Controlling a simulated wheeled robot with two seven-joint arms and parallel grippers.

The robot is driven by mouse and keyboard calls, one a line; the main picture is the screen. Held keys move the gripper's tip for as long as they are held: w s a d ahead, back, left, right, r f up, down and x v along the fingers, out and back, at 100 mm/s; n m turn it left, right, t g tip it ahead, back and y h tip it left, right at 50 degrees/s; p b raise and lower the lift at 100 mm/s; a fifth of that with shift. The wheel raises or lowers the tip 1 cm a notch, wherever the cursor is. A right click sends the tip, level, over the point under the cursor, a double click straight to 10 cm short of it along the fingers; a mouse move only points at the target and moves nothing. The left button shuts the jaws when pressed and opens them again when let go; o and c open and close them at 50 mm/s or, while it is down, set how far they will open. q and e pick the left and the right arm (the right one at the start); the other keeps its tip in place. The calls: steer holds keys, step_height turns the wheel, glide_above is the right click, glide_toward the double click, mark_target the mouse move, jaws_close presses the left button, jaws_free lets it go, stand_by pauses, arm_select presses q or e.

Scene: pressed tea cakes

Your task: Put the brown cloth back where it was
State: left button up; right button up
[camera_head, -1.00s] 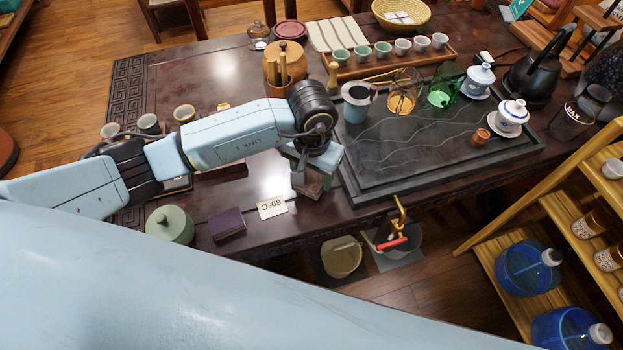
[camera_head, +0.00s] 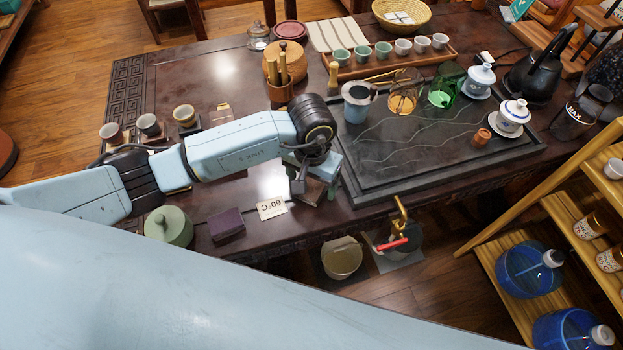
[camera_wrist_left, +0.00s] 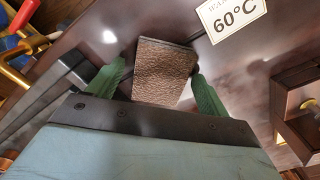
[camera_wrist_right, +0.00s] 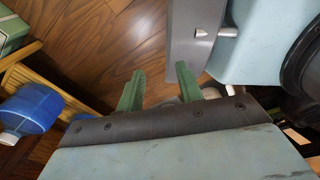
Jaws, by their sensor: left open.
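The brown cloth (camera_wrist_left: 165,72) is a small, folded, textured piece. In the left wrist view it lies between the two green fingers of my left gripper (camera_wrist_left: 162,88), which are apart on either side of it. In the head view my left gripper (camera_head: 312,188) is low at the table's front edge, left of the dark tea tray, and partly covers the cloth. I cannot tell whether the fingers touch the cloth. My right gripper (camera_wrist_right: 158,88) has its green fingers apart with nothing between them; it is not visible in the head view.
The black tea tray (camera_head: 420,150) is right of the left gripper. A 60°C card (camera_head: 272,207), a purple box (camera_head: 226,224) and a green jar (camera_head: 169,226) are to its left. A bucket (camera_head: 341,262) stands on the floor below. A wooden shelf (camera_head: 515,255) is at right.

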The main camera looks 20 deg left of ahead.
mark_target(311, 185)
arm_select(q)
steer(key=shift+r, duration=0.1)
steer(key=shift+r, duration=0.25)
step_height(311, 185, up, 12)
steer(key=p, duration=0.1)
steer(key=shift+f, duration=0.2)
arm_select(e)
steer(key=shift+w+a+r, duration=0.15)
steer(key=shift+a+r, duration=0.4)
steer(key=shift+a, duration=0.1)
arm_select(q)
steer(key=shift+s, duration=0.1)
